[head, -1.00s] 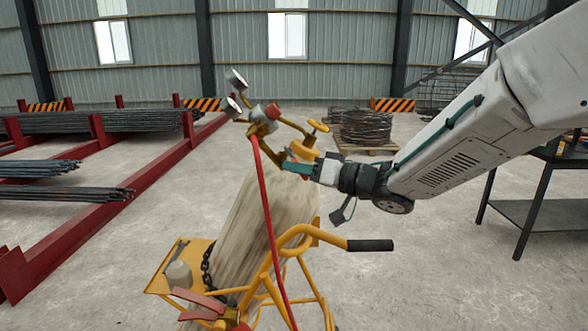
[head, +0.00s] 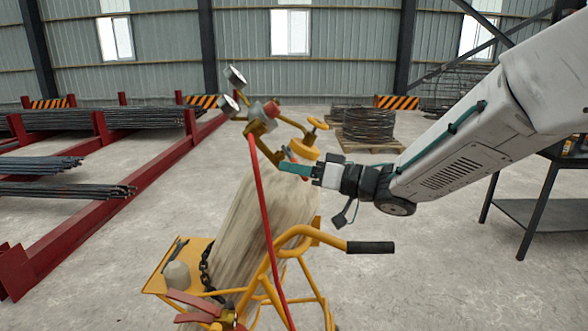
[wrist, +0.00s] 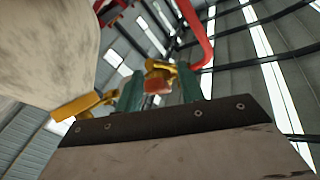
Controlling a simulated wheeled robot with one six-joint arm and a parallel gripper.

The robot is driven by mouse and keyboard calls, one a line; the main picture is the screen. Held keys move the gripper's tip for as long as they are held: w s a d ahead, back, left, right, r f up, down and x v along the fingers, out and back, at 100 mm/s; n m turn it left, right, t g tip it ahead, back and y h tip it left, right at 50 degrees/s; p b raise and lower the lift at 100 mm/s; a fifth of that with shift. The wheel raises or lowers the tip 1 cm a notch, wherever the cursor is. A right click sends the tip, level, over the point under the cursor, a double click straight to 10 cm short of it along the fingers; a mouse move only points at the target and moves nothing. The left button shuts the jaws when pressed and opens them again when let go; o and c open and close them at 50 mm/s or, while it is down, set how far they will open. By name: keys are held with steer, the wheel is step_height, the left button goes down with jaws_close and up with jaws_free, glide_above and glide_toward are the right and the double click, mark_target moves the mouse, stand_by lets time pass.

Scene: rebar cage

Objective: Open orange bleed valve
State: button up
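The orange bleed valve (wrist: 157,86) shows in the wrist view as a small orange-red block below a yellow brass fitting (wrist: 160,67). It lies between the two teal fingers of my gripper (wrist: 160,92). The fingers stand apart, with a gap visible on the right side of the block; contact on the left side is unclear. In the head view, my gripper (head: 284,167) is at the yellow regulator assembly (head: 262,125), just above the pale cylinder (head: 262,225). There the fingers mostly hide the bleed valve.
A red hose (head: 262,200) runs down from the regulator in front of the cylinder. The yellow cart (head: 300,240) has a black-gripped handle (head: 370,247) below my arm. Two gauges (head: 235,76) stick up at the upper left. Red racks with rebar (head: 70,190) stand left.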

steer(key=shift+d, duration=0.1)
steer(key=v, duration=0.7)
steer(key=shift+d, duration=0.35)
steer(key=shift+s, duration=0.1)
